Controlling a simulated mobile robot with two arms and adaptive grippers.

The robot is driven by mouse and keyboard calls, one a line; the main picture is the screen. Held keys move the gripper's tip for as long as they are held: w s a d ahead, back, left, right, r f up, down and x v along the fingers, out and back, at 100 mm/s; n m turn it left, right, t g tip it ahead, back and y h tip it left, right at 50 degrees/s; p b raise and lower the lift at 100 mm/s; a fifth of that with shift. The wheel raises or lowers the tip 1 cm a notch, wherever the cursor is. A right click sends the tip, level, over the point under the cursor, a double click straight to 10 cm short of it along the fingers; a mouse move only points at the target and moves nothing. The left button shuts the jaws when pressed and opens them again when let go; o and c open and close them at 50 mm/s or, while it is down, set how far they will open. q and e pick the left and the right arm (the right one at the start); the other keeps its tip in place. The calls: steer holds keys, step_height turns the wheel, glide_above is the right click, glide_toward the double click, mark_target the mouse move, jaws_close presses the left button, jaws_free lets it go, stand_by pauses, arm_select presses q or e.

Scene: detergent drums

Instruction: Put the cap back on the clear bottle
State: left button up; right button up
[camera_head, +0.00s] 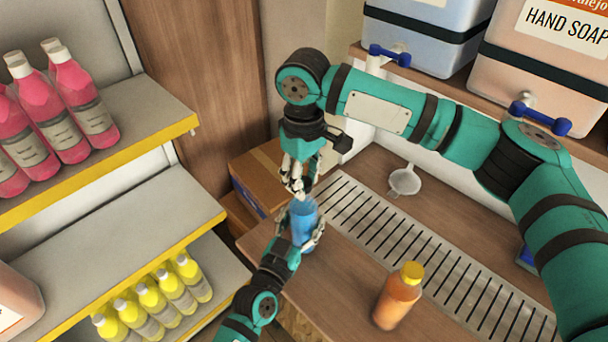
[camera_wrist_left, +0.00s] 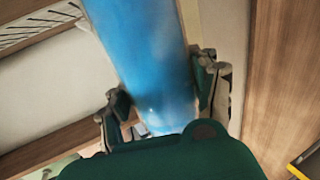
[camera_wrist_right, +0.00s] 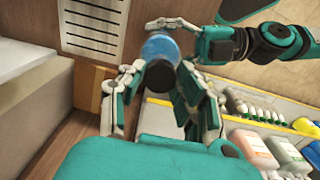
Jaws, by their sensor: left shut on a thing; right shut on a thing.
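The clear bottle (camera_head: 303,223) with blue contents is upright at the counter's near left edge. My left gripper (camera_head: 305,240) is shut around its body; the left wrist view shows the blue bottle (camera_wrist_left: 145,50) between the fingers. My right gripper (camera_head: 296,185) points down right above the bottle's top. In the right wrist view its fingers close on a dark round cap (camera_wrist_right: 158,76), with the blue bottle (camera_wrist_right: 160,47) behind it. The cap is hidden by the fingers in the head view. I cannot tell whether the cap touches the bottle's neck.
An orange bottle with a yellow cap (camera_head: 398,297) stands on the counter. A slotted drain grate (camera_head: 420,260) and a white funnel (camera_head: 404,181) lie behind. Drums with blue taps (camera_head: 540,118) stand at the back right. Shelves of pink bottles (camera_head: 78,105) and yellow bottles (camera_head: 160,298) are left.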

steer(key=shift+f, duration=0.3)
steer(key=m, duration=0.7)
steer(key=shift+s+a, duration=0.1)
steer(key=m, duration=0.2)
steer(key=shift+m, duration=0.4)
steer(key=m, duration=0.4)
steer(key=shift+m, duration=0.4)
steer(key=m, duration=0.2)
steer(key=shift+f+m, duration=0.1)
steer(key=shift+m, duration=0.3)
steer(key=m, duration=1.2)
